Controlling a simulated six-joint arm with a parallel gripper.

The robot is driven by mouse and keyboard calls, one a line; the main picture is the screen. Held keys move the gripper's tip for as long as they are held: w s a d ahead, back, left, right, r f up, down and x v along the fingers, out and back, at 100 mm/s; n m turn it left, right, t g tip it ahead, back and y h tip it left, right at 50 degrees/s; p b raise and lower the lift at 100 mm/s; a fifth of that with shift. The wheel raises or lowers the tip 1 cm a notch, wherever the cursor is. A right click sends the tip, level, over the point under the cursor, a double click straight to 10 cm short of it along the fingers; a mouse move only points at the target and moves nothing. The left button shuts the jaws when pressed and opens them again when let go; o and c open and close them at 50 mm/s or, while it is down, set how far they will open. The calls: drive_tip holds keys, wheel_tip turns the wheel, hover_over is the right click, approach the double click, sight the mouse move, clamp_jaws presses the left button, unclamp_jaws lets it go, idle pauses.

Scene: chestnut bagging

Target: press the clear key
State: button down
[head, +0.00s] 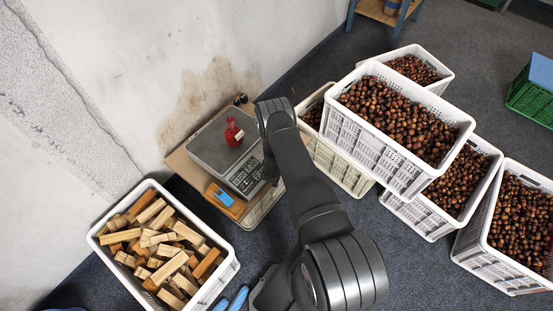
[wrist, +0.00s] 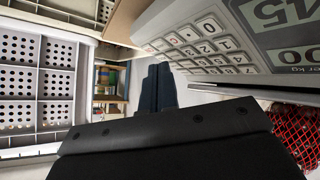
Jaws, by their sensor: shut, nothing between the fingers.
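The scale (head: 218,148) stands on a board by the wall, with its keypad (head: 245,177) on the front panel. In the wrist view the keypad (wrist: 205,46) shows rows of pale keys with digits, and a grey display (wrist: 283,22) beside it. I cannot tell which key is the clear key. My gripper (head: 271,178) is at the right end of the scale's front panel, partly hidden by my arm. In the wrist view my gripper (wrist: 162,68) is shut and empty, its dark fingers beside the keypad; contact with a key cannot be seen.
A red net bag (head: 233,132) sits on the scale plate. A blue-and-orange item (head: 225,198) lies in front. A crate of wood blocks (head: 232,262) stands at lower left, and several chestnut crates (head: 385,158) at right.

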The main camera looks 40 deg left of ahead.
drive_tip(key=shift+a+f, duration=0.15)
drive_tip(key=shift+f, duration=0.45)
idle(1.6)
drive_tip(key=shift+a+f, duration=0.15)
drive_tip(key=shift+f, duration=0.25)
drive_tip(key=shift+a+f, duration=0.1)
drive_tip(key=shift+f, duration=0.2)
idle(0.5)
idle(0.3)
drive_tip(key=shift+d+r, duration=0.25)
drive_tip(key=shift+r, duration=0.5)
drive_tip(key=shift+r, duration=0.1)
drive_tip(key=shift+d+r, duration=0.25)
drive_tip(key=shift+r, duration=0.5)
drive_tip(key=shift+d+r, duration=0.25)
drive_tip(key=shift+r, duration=0.5)
drive_tip(key=shift+d+r, duration=0.25)
drive_tip(key=shift+r, duration=0.5)
